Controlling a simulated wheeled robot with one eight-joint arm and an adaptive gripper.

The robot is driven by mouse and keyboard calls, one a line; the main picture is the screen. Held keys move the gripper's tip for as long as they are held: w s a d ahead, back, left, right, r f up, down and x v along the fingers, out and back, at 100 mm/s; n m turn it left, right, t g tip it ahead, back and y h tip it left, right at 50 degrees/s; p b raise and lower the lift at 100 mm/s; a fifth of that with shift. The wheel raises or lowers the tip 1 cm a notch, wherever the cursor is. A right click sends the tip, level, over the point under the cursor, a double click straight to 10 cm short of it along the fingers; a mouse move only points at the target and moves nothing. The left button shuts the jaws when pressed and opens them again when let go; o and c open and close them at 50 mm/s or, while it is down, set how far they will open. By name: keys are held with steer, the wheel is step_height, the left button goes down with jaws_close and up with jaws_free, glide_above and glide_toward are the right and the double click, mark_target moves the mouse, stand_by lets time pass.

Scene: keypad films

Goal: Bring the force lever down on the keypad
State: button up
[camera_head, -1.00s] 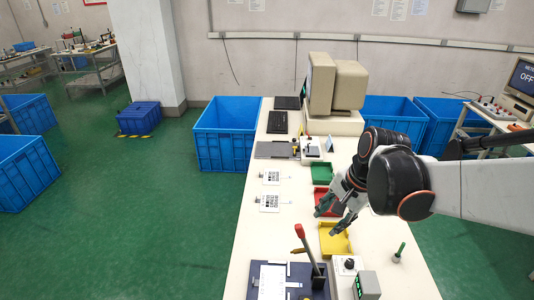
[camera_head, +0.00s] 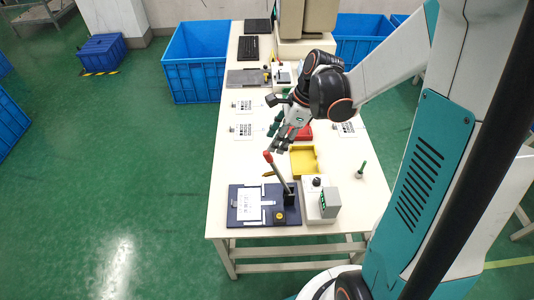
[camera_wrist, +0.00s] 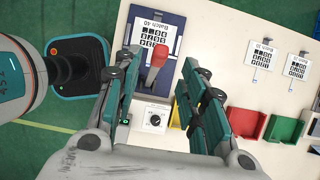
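I cannot tell the keypad apart from this card. My gripper (camera_head: 275,146) is just above and behind the lever's red grip. In the wrist view its fingers (camera_wrist: 159,62) are apart, with the red grip (camera_wrist: 156,62) showing between them. I cannot tell whether they touch it.
A grey box with a green display (camera_head: 329,203) and a dial box (camera_head: 316,183) stand right of the lever. A yellow tray (camera_head: 303,161) and a red tray (camera_head: 304,132) lie behind.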

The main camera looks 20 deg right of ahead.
mark_target(268, 154)
steer(key=b+x, duration=0.1)
steer(key=x, duration=0.6)
steer(key=shift+a+f, duration=0.1)
steer(key=shift+f, duration=0.25)
jaws_close()
